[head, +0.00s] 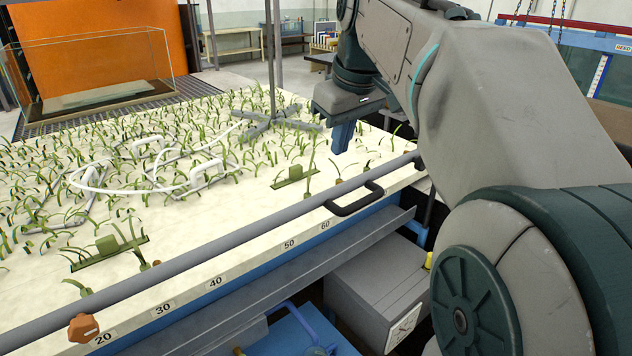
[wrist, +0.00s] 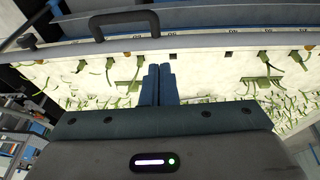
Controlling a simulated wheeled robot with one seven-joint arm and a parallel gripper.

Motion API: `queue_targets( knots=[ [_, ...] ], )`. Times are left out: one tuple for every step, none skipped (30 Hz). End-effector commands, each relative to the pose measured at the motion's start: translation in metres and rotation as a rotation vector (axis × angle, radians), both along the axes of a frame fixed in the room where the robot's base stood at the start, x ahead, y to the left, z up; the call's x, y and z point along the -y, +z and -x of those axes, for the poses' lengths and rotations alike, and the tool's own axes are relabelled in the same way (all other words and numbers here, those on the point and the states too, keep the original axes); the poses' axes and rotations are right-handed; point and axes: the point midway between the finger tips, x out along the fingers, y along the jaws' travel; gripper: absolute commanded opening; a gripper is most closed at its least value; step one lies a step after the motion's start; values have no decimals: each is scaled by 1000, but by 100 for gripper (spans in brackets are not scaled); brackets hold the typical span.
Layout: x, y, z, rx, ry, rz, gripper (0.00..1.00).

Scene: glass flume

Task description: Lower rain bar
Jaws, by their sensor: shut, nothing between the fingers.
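A long grey bar (head: 220,243), which looks like the rain bar, runs along the front edge of the planted bed in the head view. A black loop handle (head: 355,200) sticks out from it towards me; the handle also shows at the top of the wrist view (wrist: 125,19). My gripper (head: 342,140) points down above the bed, behind the bar and apart from the handle. Its blue fingers are together and empty, as the wrist view (wrist: 159,72) shows.
The pale bed (head: 250,210) carries many green plant strips and a white hose loop (head: 92,184). A grey stand (head: 270,124) with upright rods stands on it. An orange knob (head: 84,327) sits at the front edge. A grey box (head: 372,295) lies below the handle.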

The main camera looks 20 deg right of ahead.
Motion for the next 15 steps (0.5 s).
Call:
queue_targets(
  knots=[
    [-1,-8,-2,-3,0,-1,0],
    [-1,-13,-3,-4,0,-1,0],
    [-1,-21,-5,-5,1,-1,0],
    [-1,-26,-7,-6,1,-1,0],
    [-2,-33,-9,-6,1,-1,0],
    [-2,-41,-11,-6,1,-1,0],
    [-2,-47,-13,-6,0,-1,0],
    [-2,-54,-15,-7,0,-1,0],
    [-3,-62,-18,-6,0,-1,0],
    [-3,-69,-19,-7,0,-1,0],
    [-3,-74,-22,-6,0,-1,0],
    [-3,-82,-24,-4,-1,-1,0],
    [-3,-87,-25,-4,-1,-1,0],
    [-3,-92,-26,-4,-2,-1,0],
    [-1,-99,-27,-4,-2,0,0]
  ],
)
